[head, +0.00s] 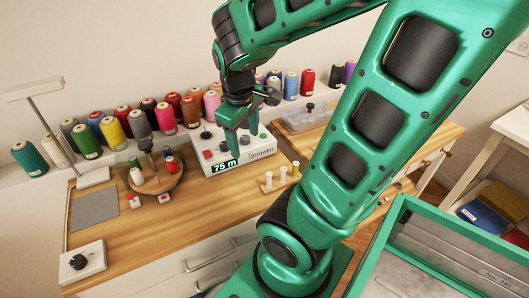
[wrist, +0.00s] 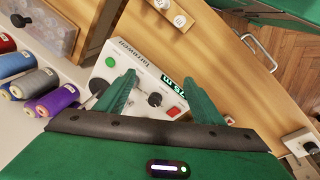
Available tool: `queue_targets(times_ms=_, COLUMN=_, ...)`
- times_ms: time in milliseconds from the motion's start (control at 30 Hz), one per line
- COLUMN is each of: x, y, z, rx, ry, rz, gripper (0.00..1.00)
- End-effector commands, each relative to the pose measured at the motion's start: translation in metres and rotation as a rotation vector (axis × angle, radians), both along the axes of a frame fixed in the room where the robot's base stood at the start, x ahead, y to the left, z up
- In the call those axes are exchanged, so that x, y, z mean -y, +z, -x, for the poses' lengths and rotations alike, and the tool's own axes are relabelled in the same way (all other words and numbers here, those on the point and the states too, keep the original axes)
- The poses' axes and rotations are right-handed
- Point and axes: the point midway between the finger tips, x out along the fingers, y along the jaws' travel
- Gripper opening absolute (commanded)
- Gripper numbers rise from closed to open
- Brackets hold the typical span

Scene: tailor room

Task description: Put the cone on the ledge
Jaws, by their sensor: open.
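Several thread cones in many colours stand in a row on the pale ledge behind the table, such as a yellow cone (head: 111,132) and a teal cone (head: 30,159). Which cone the task means I cannot tell. The ledge's bare front (head: 88,164) shows below the row. Part of the row shows in the wrist view, including a purple cone (wrist: 57,101). My gripper (head: 244,143) is open with its fingers pointing down over the white Tarrowen box (head: 261,154). In the wrist view my gripper (wrist: 160,77) has nothing visible held between its fingers.
A round wooden stand (head: 163,184) with a post and small spools is left of the box. A clear-lidded case (head: 305,118) is behind right. A lamp (head: 35,90) stands at left. The front tabletop is mostly clear.

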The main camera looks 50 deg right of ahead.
Motion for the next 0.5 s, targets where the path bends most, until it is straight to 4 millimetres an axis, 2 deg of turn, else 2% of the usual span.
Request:
queue_targets(times_ms=33, x=0.000, y=0.004, z=0.021, rx=-0.001, ry=-0.137, rz=-0.054, gripper=0.62)
queue_targets(times_ms=100, x=-0.005, y=0.008, z=0.046, rx=-0.014, ry=-0.306, rz=-0.119, gripper=0.62)
queue_targets(times_ms=200, x=-0.014, y=0.013, z=0.074, rx=-0.037, ry=-0.494, rz=-0.186, gripper=0.62)
queue_targets(times_ms=333, x=-0.021, y=0.017, z=0.095, rx=-0.060, ry=-0.639, rz=-0.230, gripper=0.62)
queue_targets(times_ms=500, x=-0.026, y=0.018, z=0.101, rx=-0.069, ry=-0.687, rz=-0.243, gripper=0.62)
